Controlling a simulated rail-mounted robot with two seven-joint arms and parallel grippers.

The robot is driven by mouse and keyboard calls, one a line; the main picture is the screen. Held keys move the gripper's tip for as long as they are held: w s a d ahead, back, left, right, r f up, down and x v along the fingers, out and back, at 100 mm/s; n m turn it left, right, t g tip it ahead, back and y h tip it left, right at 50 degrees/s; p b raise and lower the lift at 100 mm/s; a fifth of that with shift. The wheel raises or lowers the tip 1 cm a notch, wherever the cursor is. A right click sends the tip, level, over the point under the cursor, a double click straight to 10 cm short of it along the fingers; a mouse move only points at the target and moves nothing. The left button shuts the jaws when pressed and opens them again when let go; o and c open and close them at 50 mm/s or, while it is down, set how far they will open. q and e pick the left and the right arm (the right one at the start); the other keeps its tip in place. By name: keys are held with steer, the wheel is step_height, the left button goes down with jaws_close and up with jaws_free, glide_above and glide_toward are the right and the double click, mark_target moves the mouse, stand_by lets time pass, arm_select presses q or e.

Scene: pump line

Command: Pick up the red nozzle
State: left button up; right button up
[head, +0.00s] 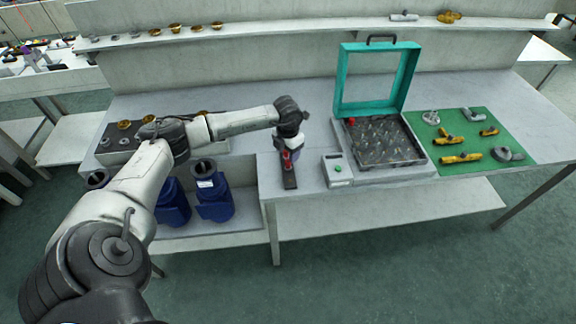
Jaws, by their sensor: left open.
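A small red part, which looks like the red nozzle (286,160), shows right below my left gripper, above a dark narrow block (289,180) at the table's front edge. My left gripper (289,151) points down over it and is open. Its fingers overlap the red part in the picture, so I cannot tell whether they touch it. My right gripper is not in view.
A teal-framed case (344,80) stands open right of the gripper, with a tray of small grey parts and a red knob (351,121). A white box with a green button (337,169) is nearby. A green mat (475,128) holds yellow tools. Blue pump bodies (215,200) stand on the lower shelf.

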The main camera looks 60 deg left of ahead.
mark_target(287, 162)
arm_select(q)
steer(key=shift+s+d+f+b, duration=0.1)
steer(key=shift+f+b, duration=0.1)
steer(key=shift+f, duration=1.15)
steer(key=shift+d+f+b, duration=0.1)
steer(key=shift+f+b, duration=0.05)
steer(key=shift+f, duration=1.15)
steer(key=shift+a, duration=0.1)
steer(key=shift+c, duration=0.5)
jaws_close()
